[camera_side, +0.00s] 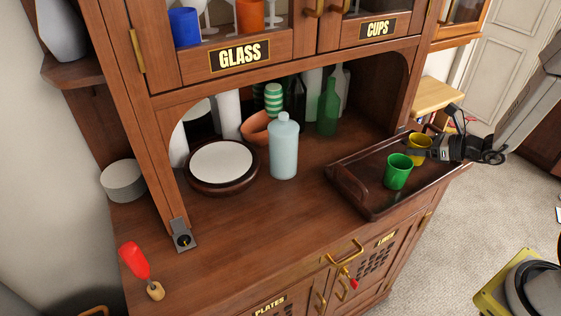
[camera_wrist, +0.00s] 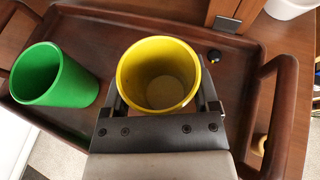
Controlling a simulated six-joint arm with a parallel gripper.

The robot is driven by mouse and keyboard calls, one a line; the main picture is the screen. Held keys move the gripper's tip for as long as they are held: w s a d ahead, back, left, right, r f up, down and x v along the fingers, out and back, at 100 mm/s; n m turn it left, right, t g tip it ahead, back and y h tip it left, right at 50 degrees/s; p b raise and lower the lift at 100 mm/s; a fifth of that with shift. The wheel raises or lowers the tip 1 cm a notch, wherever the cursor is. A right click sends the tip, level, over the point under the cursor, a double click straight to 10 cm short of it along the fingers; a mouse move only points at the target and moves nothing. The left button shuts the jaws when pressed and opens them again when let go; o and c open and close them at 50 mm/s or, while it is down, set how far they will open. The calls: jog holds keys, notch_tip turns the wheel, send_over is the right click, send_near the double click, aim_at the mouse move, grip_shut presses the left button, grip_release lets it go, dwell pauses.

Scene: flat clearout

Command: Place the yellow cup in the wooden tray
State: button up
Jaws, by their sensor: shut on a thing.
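The yellow cup (camera_side: 419,147) is at the right end of the wooden tray in the side view. My gripper (camera_side: 408,150) reaches in from the right and is shut on it. In the wrist view the yellow cup (camera_wrist: 158,76) is upright and empty between the two fingers of my gripper (camera_wrist: 160,95). The dark wooden tray (camera_side: 352,186) lies on the cabinet counter, and its raised handle shows in the wrist view (camera_wrist: 281,115). The cup is over the tray's floor; I cannot tell whether its base touches it.
A green cup (camera_side: 398,171) stands in the tray beside the yellow cup; it also shows in the wrist view (camera_wrist: 55,76). A pale blue bottle (camera_side: 284,148) and a round white-topped drum (camera_side: 221,165) stand left of the tray.

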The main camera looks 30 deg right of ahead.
jog(key=shift+f, duration=0.1)
jog(key=o, duration=1.2)
jog(key=shift+c, duration=0.2)
jog(key=v, duration=1.2)
jog(key=shift+r, duration=0.2)
jog(key=shift+w, duration=0.1)
